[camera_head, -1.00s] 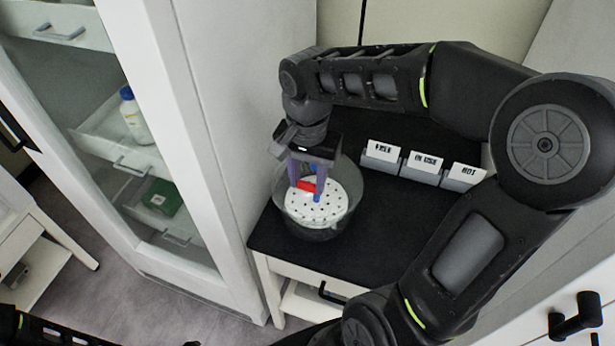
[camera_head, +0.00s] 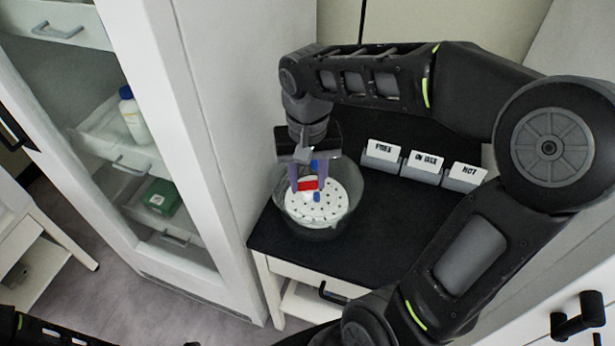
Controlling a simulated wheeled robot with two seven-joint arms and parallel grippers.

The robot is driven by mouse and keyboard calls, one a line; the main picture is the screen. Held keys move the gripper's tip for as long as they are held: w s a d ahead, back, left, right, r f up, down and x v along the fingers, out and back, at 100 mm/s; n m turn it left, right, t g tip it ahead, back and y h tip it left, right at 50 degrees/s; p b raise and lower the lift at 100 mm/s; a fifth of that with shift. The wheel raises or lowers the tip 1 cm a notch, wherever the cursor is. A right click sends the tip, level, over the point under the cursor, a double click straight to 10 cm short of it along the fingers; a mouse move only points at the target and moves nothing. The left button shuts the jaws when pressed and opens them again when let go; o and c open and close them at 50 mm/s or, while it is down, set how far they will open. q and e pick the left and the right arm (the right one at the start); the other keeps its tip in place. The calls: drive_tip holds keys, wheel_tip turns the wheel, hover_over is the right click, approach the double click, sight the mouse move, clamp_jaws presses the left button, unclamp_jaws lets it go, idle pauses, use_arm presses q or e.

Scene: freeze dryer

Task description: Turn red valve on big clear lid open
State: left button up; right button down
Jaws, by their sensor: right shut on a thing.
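The big clear lid (camera_head: 350,205) is a transparent round vessel shape on the black table top, with a white perforated disc (camera_head: 318,212) showing through it. The red valve (camera_head: 307,185) shows at its upper middle, with small blue parts just above and below it. My right gripper (camera_head: 307,183) comes down from above and is shut on the red valve, one purple finger on each side. The wrist hides the back of the lid. Only a dark part of my left arm shows at the bottom left corner; its gripper is out of view.
Three label stands (camera_head: 423,166) stand in a row on the black table (camera_head: 390,230), right of the lid. A white glass-fronted cabinet (camera_head: 225,150) rises close on the left, holding a bottle (camera_head: 134,118) and a green box (camera_head: 161,197). The table's front right is clear.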

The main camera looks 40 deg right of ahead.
sight(308, 183)
drive_tip(key=n, duration=1.2)
drive_tip(key=shift+n, duration=0.3)
drive_tip(key=c, duration=0.9)
unclamp_jaws()
drive_tip(key=shift+r, duration=0.15)
wheel_tip(308, 183, up, 8)
drive_tip(key=shift+f+b, duration=0.2)
drive_tip(key=shift+b, duration=0.15)
drive_tip(key=shift+f, duration=0.1)
